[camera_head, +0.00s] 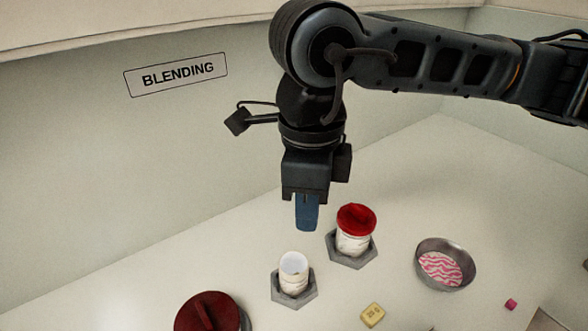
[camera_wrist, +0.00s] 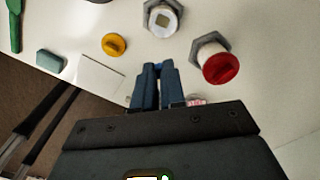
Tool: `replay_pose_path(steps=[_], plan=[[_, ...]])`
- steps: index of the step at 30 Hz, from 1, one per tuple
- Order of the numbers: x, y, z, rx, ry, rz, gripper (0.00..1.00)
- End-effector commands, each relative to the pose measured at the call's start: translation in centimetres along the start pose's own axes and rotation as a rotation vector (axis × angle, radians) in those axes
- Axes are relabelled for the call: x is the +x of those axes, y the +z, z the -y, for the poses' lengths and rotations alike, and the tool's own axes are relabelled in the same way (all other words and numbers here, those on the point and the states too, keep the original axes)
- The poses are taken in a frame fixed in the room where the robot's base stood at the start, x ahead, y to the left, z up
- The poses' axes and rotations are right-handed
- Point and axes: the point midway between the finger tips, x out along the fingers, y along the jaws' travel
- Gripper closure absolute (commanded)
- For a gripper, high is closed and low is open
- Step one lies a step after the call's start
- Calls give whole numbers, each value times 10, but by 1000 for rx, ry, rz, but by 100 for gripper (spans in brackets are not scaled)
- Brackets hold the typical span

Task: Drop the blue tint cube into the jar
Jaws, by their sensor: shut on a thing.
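My gripper (camera_head: 307,228) hangs pointing down, with its blue fingers closed together. In the wrist view a small blue cube (camera_wrist: 158,66) shows between the fingertips, mostly hidden by them. In the head view the cube cannot be told apart from the blue fingers. An open white jar (camera_head: 293,266) stands upright in a grey hexagonal holder, below my fingertips in the picture and apart from them. The open jar also shows in the wrist view (camera_wrist: 161,22), beyond the fingertips.
A second white jar with a red lid (camera_head: 356,219) stands in its own holder, right of the open jar. A metal bowl (camera_head: 425,257) holds a pink-striped thing. A yellow block (camera_head: 372,315), a pink cube (camera_head: 510,304) and a dark red object (camera_head: 208,313) lie around.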

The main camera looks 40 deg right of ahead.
Motion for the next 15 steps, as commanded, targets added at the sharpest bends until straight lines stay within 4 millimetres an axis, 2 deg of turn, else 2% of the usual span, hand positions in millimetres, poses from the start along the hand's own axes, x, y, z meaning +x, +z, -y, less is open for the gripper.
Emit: replay_pose_path(steps=[5,15], plan=[[6,0,0,0,1,0,100],[42,0,0,0,2,0,100]])
